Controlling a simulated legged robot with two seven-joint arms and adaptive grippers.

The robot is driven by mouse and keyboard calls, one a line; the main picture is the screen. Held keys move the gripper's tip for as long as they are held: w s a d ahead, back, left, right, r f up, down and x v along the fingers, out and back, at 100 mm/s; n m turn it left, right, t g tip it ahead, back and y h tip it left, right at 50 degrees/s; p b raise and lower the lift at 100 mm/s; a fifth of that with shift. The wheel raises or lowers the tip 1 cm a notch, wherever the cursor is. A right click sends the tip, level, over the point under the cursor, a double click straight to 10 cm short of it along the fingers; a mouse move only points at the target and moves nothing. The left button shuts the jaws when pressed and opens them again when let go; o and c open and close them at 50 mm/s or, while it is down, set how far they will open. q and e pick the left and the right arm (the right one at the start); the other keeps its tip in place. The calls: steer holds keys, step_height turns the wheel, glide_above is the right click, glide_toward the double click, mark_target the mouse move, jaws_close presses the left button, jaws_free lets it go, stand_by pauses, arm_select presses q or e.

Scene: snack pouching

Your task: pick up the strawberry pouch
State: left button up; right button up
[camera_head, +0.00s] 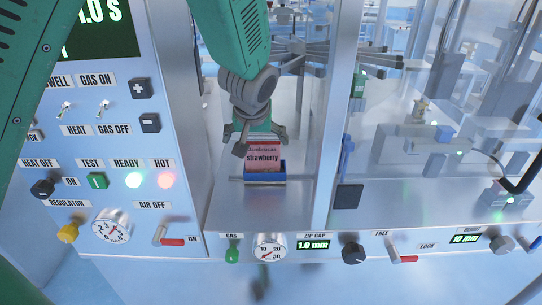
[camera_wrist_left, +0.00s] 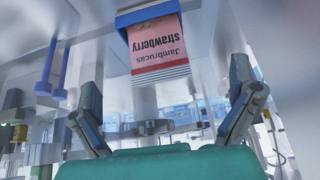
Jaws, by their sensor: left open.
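The strawberry pouch (camera_head: 262,157) is pink with dark lettering and stands upright in a small blue holder (camera_head: 265,179) inside the machine bay. In the left wrist view the pouch (camera_wrist_left: 157,47) shows upside down, with its striped edge towards my gripper and the blue holder behind it. My left gripper (camera_head: 259,141) comes down from above, just behind and over the pouch's top edge. Its two fingers (camera_wrist_left: 168,112) are spread wide in the wrist view, with nothing between the tips. The pouch is ahead of them. My right gripper is not in view.
A control panel (camera_head: 115,130) with switches and gauges stands at the left. A front strip with gauges (camera_head: 271,247) runs below the bay. A clear guard with a metal post (camera_head: 339,110) is to the right. Bare metal floor (camera_head: 265,215) lies in front of the holder.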

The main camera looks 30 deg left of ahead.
mark_target(263, 144)
arm_select(q)
steer(key=w+f, duration=0.1)
steer(key=w, duration=0.1)
steer(key=w+a+f, duration=0.1)
steer(key=w, duration=0.2)
steer(key=shift+w+a+f, duration=0.15)
steer(key=shift+w+f, duration=0.15)
steer(key=shift+f, duration=0.1)
steer(key=shift+w+a+f, duration=0.25)
steer(key=shift+a+f, duration=0.15)
steer(key=shift+f, duration=0.1)
steer(key=x, duration=0.4)
steer(key=shift+w+a+f+p, duration=0.15)
steer(key=shift+w+a+p, duration=0.05)
steer(key=shift+a+p, duration=0.15)
steer(key=shift+w+f, duration=0.2)
steer(key=shift+s+d+r, duration=0.1)
steer(key=shift+d, duration=0.1)
steer(key=shift+c, duration=0.8)
steer(key=c, duration=1)
steer(key=shift+o, duration=0.2)
